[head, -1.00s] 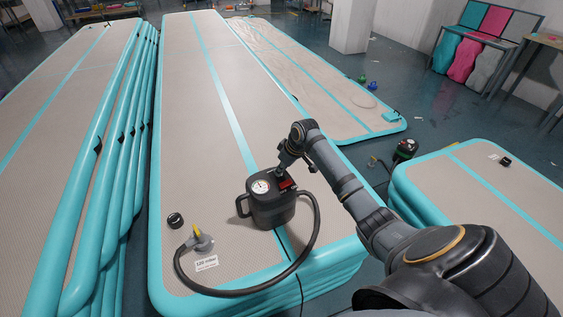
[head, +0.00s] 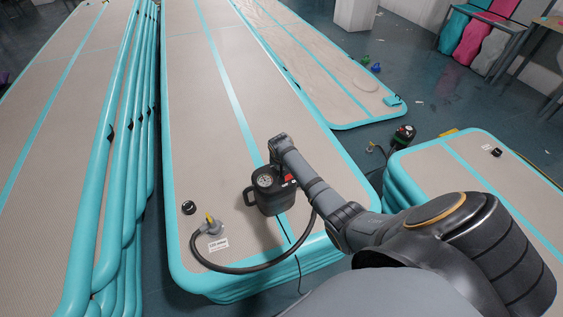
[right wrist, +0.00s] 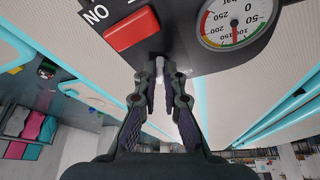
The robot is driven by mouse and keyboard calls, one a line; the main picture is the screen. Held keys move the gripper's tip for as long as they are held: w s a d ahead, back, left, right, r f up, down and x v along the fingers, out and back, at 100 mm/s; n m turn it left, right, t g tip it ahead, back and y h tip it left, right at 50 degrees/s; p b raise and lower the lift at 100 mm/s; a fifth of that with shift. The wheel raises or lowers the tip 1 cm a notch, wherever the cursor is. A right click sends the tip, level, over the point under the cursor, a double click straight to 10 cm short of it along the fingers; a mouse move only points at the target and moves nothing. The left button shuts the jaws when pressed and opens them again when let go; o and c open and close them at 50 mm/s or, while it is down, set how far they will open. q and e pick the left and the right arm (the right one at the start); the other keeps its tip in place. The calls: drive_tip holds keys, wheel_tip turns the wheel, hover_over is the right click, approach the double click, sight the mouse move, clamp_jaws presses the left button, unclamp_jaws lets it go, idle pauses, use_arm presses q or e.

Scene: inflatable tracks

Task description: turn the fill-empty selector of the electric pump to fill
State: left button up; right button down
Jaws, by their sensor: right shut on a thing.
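The black electric pump (head: 277,201) stands upright on the nearest stack of beige-and-turquoise tracks. Its round gauge (head: 264,180) and red switch (head: 290,177) are on top; the right wrist view shows the gauge (right wrist: 236,20) and the red switch (right wrist: 132,28) close up. My right gripper (right wrist: 163,75) is at the pump's top, beside the gauge and switch, shut on a small light-coloured piece between its fingertips, which appears to be the selector (right wrist: 160,64). Its markings and setting are hidden. My left gripper is not in view.
A black hose (head: 245,270) runs from the pump to a grey valve fitting (head: 212,227) with a yellow part. A black cap (head: 189,208) and a white label (head: 218,245) lie nearby. Another track stack (head: 450,175) stands at right. Bare track surrounds the pump's left.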

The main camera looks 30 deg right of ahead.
drive_tip(key=shift+w+a+m+g+h, duration=0.15)
drive_tip(key=shift+m+g+h, duration=0.2)
drive_tip(key=shift+m, duration=0.95)
drive_tip(key=shift+p, duration=0.3)
drive_tip(key=c, duration=1.5)
unclamp_jaws()
drive_tip(key=shift+o, duration=0.2)
drive_tip(key=v, duration=1.2)
